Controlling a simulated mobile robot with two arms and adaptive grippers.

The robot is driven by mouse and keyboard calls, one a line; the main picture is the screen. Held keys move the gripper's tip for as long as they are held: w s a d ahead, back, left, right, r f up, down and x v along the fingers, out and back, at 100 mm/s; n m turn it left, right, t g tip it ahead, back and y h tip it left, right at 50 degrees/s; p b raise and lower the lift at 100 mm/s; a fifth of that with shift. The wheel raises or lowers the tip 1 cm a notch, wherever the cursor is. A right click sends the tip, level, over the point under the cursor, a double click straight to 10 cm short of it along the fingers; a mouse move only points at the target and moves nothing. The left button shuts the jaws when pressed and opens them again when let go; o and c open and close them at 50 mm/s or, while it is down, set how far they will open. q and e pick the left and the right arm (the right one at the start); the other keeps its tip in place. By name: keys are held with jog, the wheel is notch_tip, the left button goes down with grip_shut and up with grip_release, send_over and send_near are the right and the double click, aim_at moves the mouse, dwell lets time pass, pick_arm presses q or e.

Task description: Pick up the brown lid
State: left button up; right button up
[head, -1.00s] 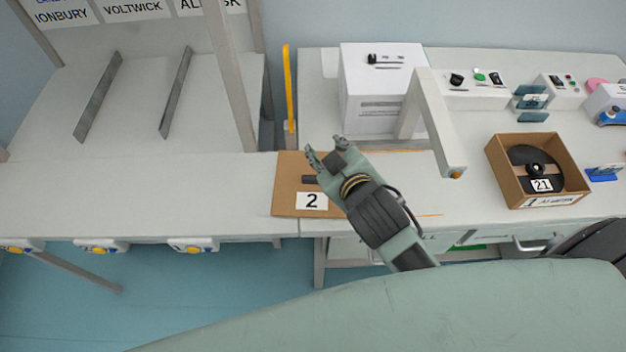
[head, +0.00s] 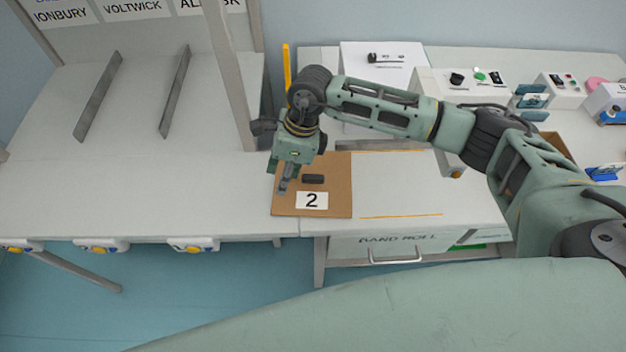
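The brown lid (head: 338,190) is a flat square cardboard piece with a dark handle (head: 313,179) and a white label marked 2. It lies flat on the white worktop, across the seam between the left table and the right bench. My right gripper (head: 283,188) points down over the lid's left edge, left of the handle. I see its fingers nearly side-on, so the gap between them and any contact with the lid are unclear. Its arm reaches in from the right. My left gripper is not in view.
A white box (head: 352,66) stands behind the lid. A grey upright post (head: 231,85) and a yellow bar (head: 287,66) rise behind the gripper. An open cardboard box (head: 556,148) is mostly hidden by my arm. The left table (head: 130,190) is clear in front.

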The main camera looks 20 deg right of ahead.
aim_at(313, 177)
jog(key=d+h, duration=0.1)
jog(key=d, duration=0.2)
jog(key=w+d+h, duration=0.1)
jog(key=d, duration=0.1)
jog(key=w+d+h, duration=0.1)
jog(key=d, duration=0.2)
jog(key=shift+w+d, duration=0.2)
jog(key=shift+d, duration=0.1)
jog(key=f+p, duration=0.1)
jog(key=f, duration=0.1)
jog(key=f+p, duration=0.1)
jog(key=f, duration=0.1)
jog(key=f+p, duration=0.1)
jog(key=f, duration=0.1)
jog(key=shift+w+a+f, duration=0.15)
jog(key=shift+w+a, duration=0.1)
jog(key=shift+f, duration=0.6)
grip_shut()
